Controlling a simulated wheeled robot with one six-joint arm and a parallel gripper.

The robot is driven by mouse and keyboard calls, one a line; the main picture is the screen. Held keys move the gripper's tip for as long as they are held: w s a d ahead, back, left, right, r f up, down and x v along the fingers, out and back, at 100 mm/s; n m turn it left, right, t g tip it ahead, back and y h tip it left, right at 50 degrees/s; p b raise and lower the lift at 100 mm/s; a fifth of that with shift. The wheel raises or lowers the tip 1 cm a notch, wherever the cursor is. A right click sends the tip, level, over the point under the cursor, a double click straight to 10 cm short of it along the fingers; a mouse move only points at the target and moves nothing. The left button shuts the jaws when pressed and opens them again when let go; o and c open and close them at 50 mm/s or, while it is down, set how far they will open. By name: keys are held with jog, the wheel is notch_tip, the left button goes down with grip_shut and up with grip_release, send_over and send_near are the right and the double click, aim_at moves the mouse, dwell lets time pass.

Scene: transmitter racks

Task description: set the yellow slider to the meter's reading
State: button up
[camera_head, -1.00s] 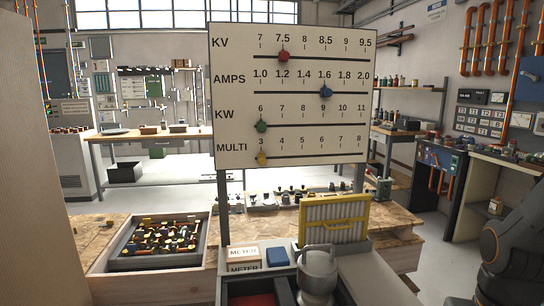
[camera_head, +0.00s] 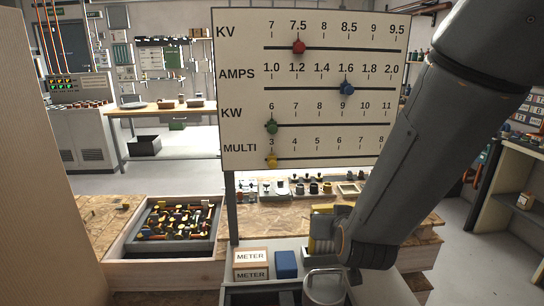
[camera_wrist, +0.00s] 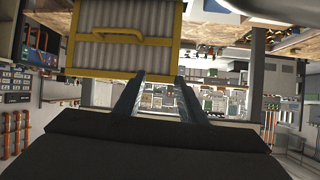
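The yellow slider (camera_head: 271,160) is at the left end of the MULTI row on the white scale board (camera_head: 305,30), at about 3. My arm crosses the right of the head view and hides part of the board's lower right. My gripper (camera_wrist: 159,78) shows in the wrist view with its two fingers apart and nothing seen between them. In the head view its fingertips cannot be made out. I cannot make out a meter reading.
The red slider (camera_head: 299,47), blue slider (camera_head: 346,88) and green slider (camera_head: 271,126) sit on the rows above. A yellow-framed ribbed panel (camera_wrist: 122,48) is close by the fingers.

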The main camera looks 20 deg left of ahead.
aim_at(273, 165)
jog(key=s+a+r+n+t+y+p, duration=0.25)
jog(key=s+a+r+t+y, duration=0.2)
jog(key=a+r, duration=0.65)
jog(key=shift+m+h, duration=0.35)
jog(key=shift+m, duration=0.1)
jog(key=p+x, duration=0.1)
jog(key=x, duration=0.1)
jog(key=a+p+x, duration=0.1)
jog(key=x, duration=0.2)
jog(key=p+x, duration=0.1)
jog(key=x, duration=0.1)
jog(key=shift+s+a+f, duration=0.15)
jog(key=shift+a+f, duration=0.15)
jog(key=shift+f, duration=0.1)
grip_shut()
